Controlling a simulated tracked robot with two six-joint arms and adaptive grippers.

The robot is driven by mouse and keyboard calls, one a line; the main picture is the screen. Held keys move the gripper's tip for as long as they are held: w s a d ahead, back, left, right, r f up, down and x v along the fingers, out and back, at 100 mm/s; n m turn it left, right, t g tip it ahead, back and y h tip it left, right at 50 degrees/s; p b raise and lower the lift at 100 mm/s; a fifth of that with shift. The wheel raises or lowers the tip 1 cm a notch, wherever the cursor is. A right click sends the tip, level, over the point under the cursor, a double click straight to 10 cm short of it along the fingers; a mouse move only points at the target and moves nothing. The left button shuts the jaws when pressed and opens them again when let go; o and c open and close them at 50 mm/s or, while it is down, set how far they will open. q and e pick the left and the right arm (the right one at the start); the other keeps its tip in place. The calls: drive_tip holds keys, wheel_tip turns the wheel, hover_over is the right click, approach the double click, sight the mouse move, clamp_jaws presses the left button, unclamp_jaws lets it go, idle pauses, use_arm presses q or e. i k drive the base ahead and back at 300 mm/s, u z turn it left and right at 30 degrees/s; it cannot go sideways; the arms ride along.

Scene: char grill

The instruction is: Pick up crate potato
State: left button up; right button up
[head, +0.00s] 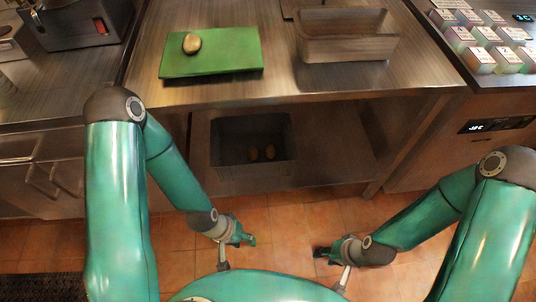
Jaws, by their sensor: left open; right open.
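A dark grey crate (228,150) stands on the shelf under the steel table. Two brown potatoes lie inside it, a left one (253,153) and a right one (270,152). Another potato (192,43) lies on the green cutting board (225,60) on the tabletop. My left gripper (240,254) is open and empty, low in front of the shelf and apart from the crate. My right gripper (332,268) is open and empty, further right and also low, over the tiled floor.
A steel tray (347,50) stands on the table (285,88) right of the board. A dark appliance (75,28) is at the upper left. Several small labelled boxes (478,60) sit at the upper right. The shelf right of the crate is clear.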

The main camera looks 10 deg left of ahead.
sight(270, 152)
drive_tip(key=k, duration=1.05)
drive_tip(key=z, duration=0.55)
drive_tip(key=i, duration=1.05)
drive_tip(key=u, duration=0.5)
drive_tip(key=i, duration=0.65)
drive_tip(key=u, duration=0.5)
drive_tip(key=k, duration=0.85)
drive_tip(key=u, duration=0.2)
drive_tip(key=i, duration=0.75)
drive_tip(key=z, duration=0.05)
